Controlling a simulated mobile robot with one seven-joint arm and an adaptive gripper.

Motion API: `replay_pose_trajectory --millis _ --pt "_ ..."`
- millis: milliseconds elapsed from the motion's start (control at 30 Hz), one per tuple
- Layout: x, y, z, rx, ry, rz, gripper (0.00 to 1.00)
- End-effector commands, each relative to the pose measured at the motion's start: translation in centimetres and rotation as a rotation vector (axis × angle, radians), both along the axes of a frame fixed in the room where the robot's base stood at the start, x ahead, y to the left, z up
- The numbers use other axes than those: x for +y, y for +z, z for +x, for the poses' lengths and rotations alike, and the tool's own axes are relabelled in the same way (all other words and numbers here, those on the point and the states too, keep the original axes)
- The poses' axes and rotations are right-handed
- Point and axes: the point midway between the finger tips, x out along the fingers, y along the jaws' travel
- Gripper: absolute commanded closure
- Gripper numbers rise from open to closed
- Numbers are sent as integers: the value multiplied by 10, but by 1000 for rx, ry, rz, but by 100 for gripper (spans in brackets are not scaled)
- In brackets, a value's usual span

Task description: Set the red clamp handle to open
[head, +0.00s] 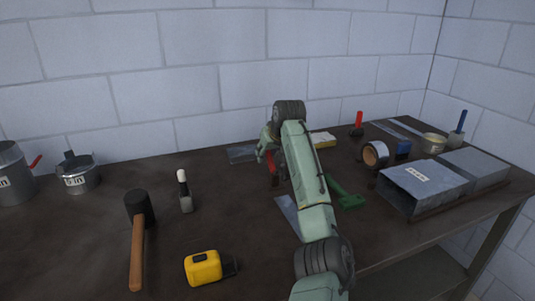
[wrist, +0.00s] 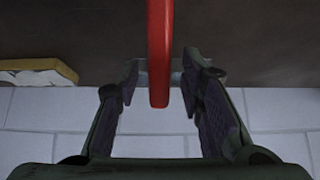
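A red handle (wrist: 159,50) fills the upper middle of the wrist view, its rounded end between the two fingers of my gripper (wrist: 162,84). Gaps show on both sides of it, so the fingers look open and not closed on it. In the head view my gripper (head: 268,152) is above the back middle of the table, and a red handle (head: 273,168) shows just below it, partly hidden by my arm. The handle's base and pivot are hidden. Another upright red handle (head: 359,118) stands on a dark base farther right.
A yellow-and-white block (head: 323,140) lies right of my gripper, and a green tool (head: 345,195) lies by my arm. Tape (head: 375,154), metal ducts (head: 422,187) and a blue handle (head: 461,120) are right. A mallet (head: 138,230) and yellow tape measure (head: 203,267) are front left.

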Motion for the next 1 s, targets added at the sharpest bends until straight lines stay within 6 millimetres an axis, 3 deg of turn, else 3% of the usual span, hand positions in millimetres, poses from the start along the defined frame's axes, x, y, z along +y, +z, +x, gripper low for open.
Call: replay_pose_trajectory --millis 500,700,1000 --pt "-19 76 -57 -2 -1 0 65" --pt "-22 89 -67 -1 -1 0 65" --pt "-22 90 -68 -1 -1 0 65"
